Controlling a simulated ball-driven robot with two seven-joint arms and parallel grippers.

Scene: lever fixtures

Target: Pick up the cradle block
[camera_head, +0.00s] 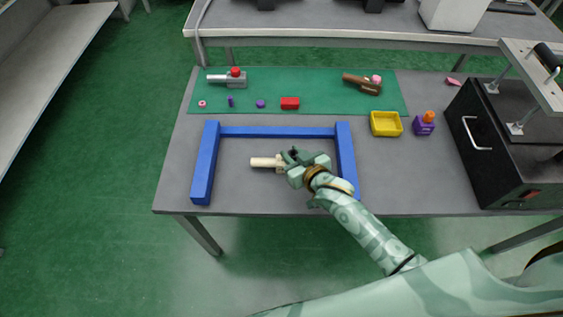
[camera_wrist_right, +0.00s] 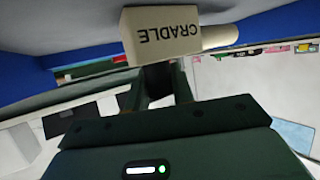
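The cradle block (camera_head: 264,162) is cream, with a round bar pointing left and a squarer part at the gripper. It lies low inside the blue frame (camera_head: 205,165). In the right wrist view the block (camera_wrist_right: 165,38) fills the top middle, its CRADLE label upside down. My right gripper (camera_head: 287,158) is at the block's right end. In the wrist view its dark fingers (camera_wrist_right: 163,80) run up to the block, which hides their tips. I cannot tell whether they are closed on it. My left gripper is not in view.
A yellow tray (camera_head: 386,132), a purple piece (camera_head: 424,127) and a black machine (camera_head: 485,140) stand right.

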